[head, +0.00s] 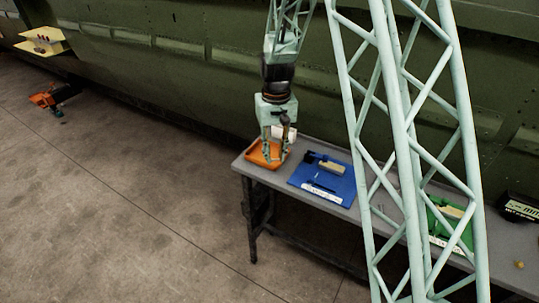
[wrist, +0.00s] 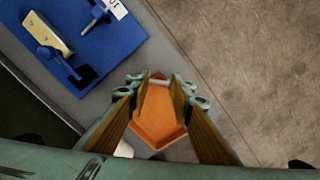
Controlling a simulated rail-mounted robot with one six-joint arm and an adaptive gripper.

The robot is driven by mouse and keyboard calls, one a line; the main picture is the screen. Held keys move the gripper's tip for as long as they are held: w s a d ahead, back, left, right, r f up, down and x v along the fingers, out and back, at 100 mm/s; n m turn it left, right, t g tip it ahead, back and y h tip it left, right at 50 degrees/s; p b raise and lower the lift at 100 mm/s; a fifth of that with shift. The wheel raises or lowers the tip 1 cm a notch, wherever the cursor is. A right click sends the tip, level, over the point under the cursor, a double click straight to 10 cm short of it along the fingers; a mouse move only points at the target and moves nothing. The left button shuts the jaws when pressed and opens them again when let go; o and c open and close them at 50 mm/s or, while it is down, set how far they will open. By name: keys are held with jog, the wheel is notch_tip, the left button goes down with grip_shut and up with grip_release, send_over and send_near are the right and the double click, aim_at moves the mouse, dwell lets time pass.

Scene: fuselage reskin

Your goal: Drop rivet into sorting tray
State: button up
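The orange sorting tray (head: 253,158) sits at the near left end of the grey table. It also shows below my fingers in the wrist view (wrist: 158,126). My gripper (head: 275,156) points down over the tray. In the wrist view my gripper (wrist: 159,84) has its two fingers apart, with orange tray showing between them. A small pale shape (wrist: 158,79) lies near the fingertips; I cannot tell whether it is a rivet or part of the tray. No rivet can be made out clearly.
A blue mat (head: 313,181) with a blue tool and a yellowish block lies right of the tray. A white object (head: 290,133) stands behind the tray. A green mat (head: 437,222) lies farther right on the table (head: 368,218).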

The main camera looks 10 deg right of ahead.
jog(key=w+r+m+p, duration=0.1)
jog(key=m+p, duration=0.1)
jog(key=shift+w+m, duration=0.2)
jog(key=shift+m, duration=0.1)
jog(key=w+r+m+p, duration=0.2)
jog(key=w+m+p, duration=0.3)
jog(key=m+p, duration=0.4)
jog(key=shift+w+r+m+p, duration=0.3)
jog(key=shift+m+p, duration=0.1)
jog(key=shift+m, duration=0.8)
jog(key=shift+d+f, duration=0.1)
jog(key=shift+f, duration=0.15)
jog(key=shift+f+b, duration=1)
jog(key=shift+f, duration=1.8)
jog(key=o, duration=0.7)
jog(key=shift+c, duration=0.2)
